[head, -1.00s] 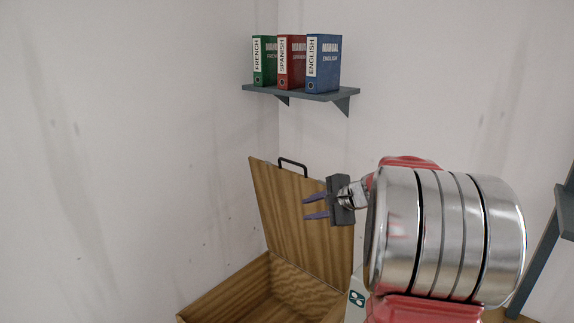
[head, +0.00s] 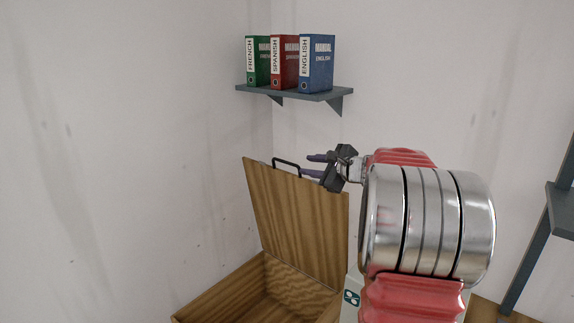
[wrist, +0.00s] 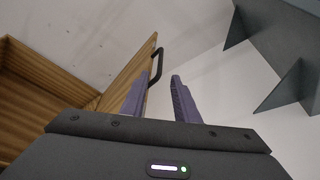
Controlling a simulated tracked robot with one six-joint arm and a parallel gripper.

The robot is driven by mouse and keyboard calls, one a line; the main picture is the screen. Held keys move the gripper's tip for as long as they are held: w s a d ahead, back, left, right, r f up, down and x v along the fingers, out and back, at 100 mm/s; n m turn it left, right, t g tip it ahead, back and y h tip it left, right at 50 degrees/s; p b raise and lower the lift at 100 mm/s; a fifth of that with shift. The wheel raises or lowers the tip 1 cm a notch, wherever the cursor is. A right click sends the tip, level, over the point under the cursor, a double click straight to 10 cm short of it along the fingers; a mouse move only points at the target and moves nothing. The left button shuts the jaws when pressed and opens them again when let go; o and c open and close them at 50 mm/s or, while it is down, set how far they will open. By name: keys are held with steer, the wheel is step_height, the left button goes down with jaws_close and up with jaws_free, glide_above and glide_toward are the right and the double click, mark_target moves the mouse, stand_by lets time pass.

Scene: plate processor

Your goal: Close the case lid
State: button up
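The wooden case (head: 225,290) stands in the corner with its lid (head: 298,222) open and nearly upright. A dark handle (head: 286,166) sticks up at the lid's top edge; it also shows in the wrist view (wrist: 157,66). My gripper (head: 313,166) is open, with its purple fingers pointing left at the height of the lid's top edge, to the right of the handle. In the wrist view the lid's edge (wrist: 135,62) and handle lie ahead of the fingers (wrist: 158,98). I see nothing held; whether a finger touches the lid is unclear.
A wall shelf (head: 295,92) with green, red and blue manuals (head: 317,62) hangs above the lid. Its underside brackets (wrist: 283,88) are near on the right in the wrist view. Walls stand close behind and left of the case. Another grey shelf frame (head: 545,225) is at far right.

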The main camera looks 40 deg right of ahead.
mark_target(291, 164)
steer(key=x, duration=1.3)
steer(key=shift+w+f, duration=0.1)
steer(key=shift+c, duration=0.5)
jaws_close()
